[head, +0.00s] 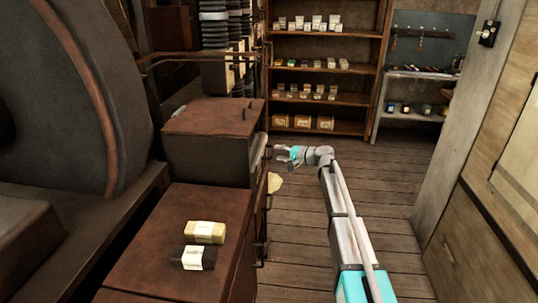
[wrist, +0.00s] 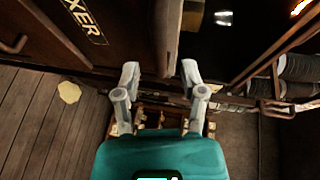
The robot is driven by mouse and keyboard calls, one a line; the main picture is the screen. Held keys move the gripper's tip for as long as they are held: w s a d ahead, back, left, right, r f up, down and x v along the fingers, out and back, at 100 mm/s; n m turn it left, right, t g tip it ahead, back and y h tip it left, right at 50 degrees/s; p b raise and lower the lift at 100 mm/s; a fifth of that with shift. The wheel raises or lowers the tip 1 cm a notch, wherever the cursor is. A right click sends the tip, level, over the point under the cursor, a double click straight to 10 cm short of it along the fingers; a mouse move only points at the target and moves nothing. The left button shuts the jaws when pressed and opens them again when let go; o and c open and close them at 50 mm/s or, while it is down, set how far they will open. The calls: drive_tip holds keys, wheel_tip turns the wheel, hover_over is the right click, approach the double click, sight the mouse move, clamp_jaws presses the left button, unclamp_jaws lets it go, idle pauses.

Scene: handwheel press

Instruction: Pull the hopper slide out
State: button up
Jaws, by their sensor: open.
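A brown wooden box with a handled lid (head: 215,118), apparently the hopper, stands left of centre in the head view. My gripper (head: 277,153) is at its right side, above the floor. In the wrist view my gripper (wrist: 160,70) is open, with one finger on each side. A narrow brown panel edge (wrist: 166,35), apparently the hopper slide, comes down from the top and its end lies between the fingertips, nearer the right finger. I cannot tell whether it touches that finger. The slide's handle is not clearly visible in the head view.
A lower brown cabinet (head: 165,255) carries a yellow block (head: 204,232) and a dark labelled block (head: 193,258). A large dark wheel (head: 70,90) is at the left. A pale patch (head: 274,182) lies on the floor. The plank floor (head: 400,190) right of my arm is clear.

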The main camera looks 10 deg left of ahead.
sight(272, 150)
drive_tip(key=shift+x, duration=1.85)
drive_tip(key=shift+c, duration=0.3)
clamp_jaws()
drive_tip(key=shift+w+a, duration=0.1)
drive_tip(key=shift+a, duration=0.1)
drive_tip(key=shift+d, duration=0.15)
